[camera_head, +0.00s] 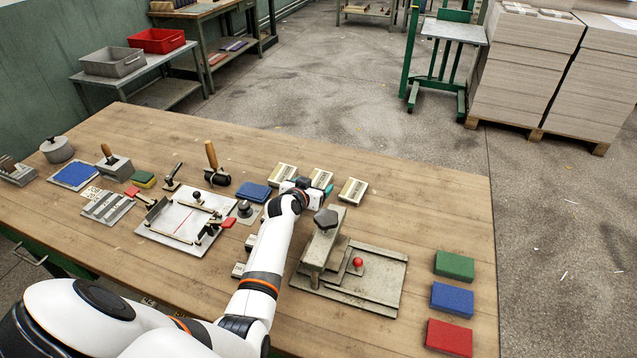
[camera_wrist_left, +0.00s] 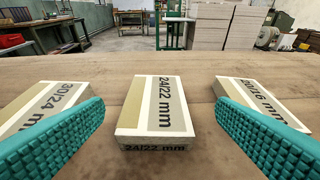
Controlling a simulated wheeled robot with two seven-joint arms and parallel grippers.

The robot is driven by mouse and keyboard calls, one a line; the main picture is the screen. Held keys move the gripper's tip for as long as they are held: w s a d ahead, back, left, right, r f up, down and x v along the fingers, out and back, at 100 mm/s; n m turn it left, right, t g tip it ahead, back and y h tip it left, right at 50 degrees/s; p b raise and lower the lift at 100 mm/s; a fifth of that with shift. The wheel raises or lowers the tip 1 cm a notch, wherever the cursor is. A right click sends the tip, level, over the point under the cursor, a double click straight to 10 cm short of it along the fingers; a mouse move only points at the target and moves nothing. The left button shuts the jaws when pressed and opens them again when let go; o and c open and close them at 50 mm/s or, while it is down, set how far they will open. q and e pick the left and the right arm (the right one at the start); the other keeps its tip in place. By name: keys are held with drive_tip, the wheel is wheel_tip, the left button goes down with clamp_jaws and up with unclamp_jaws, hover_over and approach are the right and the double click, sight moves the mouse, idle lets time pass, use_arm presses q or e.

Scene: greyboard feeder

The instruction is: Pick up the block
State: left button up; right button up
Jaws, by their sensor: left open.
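Three labelled blocks lie in a row on the wooden table. The middle block, marked 24/22 mm (camera_wrist_left: 158,112), sits between and beyond my left gripper's fingers in the left wrist view; in the head view it shows beyond the gripper (camera_head: 320,178). In the head view the arm hides part of the gripper. My right gripper is not in view.
A metal fixture with a red knob (camera_head: 358,262) stands right of my left arm. Green (camera_head: 454,265), blue (camera_head: 452,299) and red (camera_head: 449,337) pads lie along the table's right side. A white board fixture (camera_head: 185,222) is to the left. The table beyond the blocks is clear.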

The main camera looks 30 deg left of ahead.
sight(317, 182)
use_arm(q)
drive_tip(key=x, duration=0.4)
drive_tip(key=shift+w+a+f+b, duration=0.1)
drive_tip(key=shift+a+f+b, duration=0.1)
drive_tip(key=shift+f+b, duration=0.15)
drive_tip(key=shift+r, duration=0.1)
drive_tip(key=shift+c, duration=0.3)
drive_tip(key=c, duration=1)
